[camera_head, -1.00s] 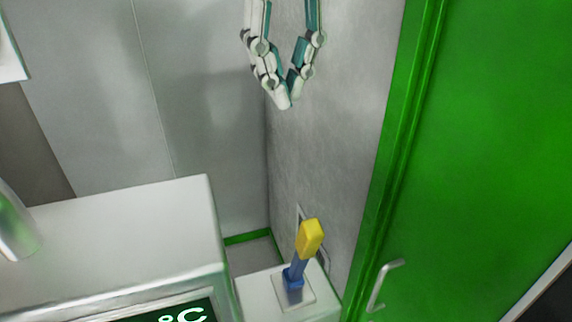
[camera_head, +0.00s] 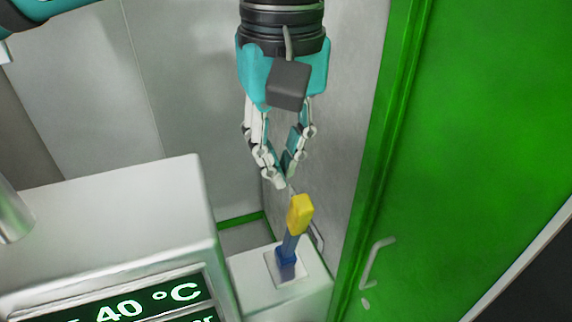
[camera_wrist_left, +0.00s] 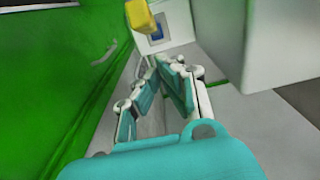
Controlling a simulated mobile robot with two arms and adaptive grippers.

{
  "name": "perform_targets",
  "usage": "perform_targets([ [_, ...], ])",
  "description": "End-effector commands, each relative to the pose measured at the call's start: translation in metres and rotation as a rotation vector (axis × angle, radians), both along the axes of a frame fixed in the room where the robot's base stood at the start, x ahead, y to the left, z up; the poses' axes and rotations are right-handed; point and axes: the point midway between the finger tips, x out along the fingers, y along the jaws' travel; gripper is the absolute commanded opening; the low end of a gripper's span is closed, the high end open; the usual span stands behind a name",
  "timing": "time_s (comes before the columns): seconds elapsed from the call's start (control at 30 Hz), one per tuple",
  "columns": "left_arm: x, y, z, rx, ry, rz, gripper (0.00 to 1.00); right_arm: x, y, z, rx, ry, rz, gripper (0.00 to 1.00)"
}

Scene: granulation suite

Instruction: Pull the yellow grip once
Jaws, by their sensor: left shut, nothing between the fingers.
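The yellow grip (camera_head: 300,214) tops a blue lever (camera_head: 288,249) that stands, slightly tilted, on a pale plate on a low white box. My left gripper (camera_head: 283,183) points down just above the yellow grip in the head view. Its fingertips are together and hold nothing. In the left wrist view the yellow grip (camera_wrist_left: 142,18) is at the top, beyond the shut fingertips (camera_wrist_left: 163,66), with a gap between. My right gripper is not in view.
A white cabinet with a green temperature display (camera_head: 120,307) stands at left. A green door (camera_head: 450,150) with a metal handle (camera_head: 371,262) is close on the right. The low white box (camera_head: 300,300) sits in the narrow space between them.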

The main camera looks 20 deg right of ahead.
Motion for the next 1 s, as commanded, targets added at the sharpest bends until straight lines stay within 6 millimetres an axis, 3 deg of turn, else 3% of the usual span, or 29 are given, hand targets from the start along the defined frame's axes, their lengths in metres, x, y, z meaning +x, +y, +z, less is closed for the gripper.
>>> perform_targets([
  [0.2,-0.015,0.000,-0.005,0.000,0.000,0.001,0.00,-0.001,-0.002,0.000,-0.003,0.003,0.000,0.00],
  [0.6,-0.017,-0.001,-0.005,0.000,-0.004,0.002,0.00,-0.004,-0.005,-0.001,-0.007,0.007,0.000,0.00],
  [1.0,-0.027,-0.001,-0.007,0.005,-0.137,0.000,0.00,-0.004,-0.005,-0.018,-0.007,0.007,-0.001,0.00],
])
